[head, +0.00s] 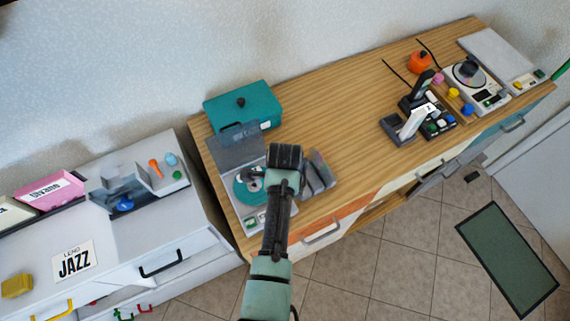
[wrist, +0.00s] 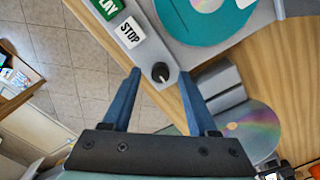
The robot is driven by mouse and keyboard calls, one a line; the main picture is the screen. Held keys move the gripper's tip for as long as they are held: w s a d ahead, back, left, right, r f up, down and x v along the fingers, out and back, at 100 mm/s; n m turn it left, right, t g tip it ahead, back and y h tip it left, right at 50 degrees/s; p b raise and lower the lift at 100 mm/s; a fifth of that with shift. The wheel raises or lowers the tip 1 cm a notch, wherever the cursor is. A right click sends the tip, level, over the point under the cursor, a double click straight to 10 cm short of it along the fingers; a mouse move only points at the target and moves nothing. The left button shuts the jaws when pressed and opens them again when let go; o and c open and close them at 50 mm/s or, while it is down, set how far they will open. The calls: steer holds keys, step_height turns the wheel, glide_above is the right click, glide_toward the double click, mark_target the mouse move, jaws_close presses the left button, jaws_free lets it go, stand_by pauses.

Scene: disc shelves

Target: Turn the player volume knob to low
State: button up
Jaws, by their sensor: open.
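The player (head: 240,210) stands at the left end of the wooden counter in the head view, with its grey lid raised and a teal disc in it. In the wrist view the volume knob (wrist: 160,72) is small, round and black with a light pointer mark. It sits at the corner of the grey player panel, beside the STOP button (wrist: 130,32). My gripper (wrist: 160,76) is open, its two blue fingers on either side of the knob. I cannot tell whether they touch it. In the head view my arm hides the knob and fingertips.
A grey rack (head: 318,174) stands right of the player; a shiny disc (wrist: 250,130) shows beside it in the wrist view. A teal box (head: 243,107) is behind the player. The middle of the counter is clear. A white-grey cabinet (head: 110,245) stands at left.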

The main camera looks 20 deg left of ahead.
steer(key=shift+f, duration=0.3)
jaws_close()
stand_by(0.5)
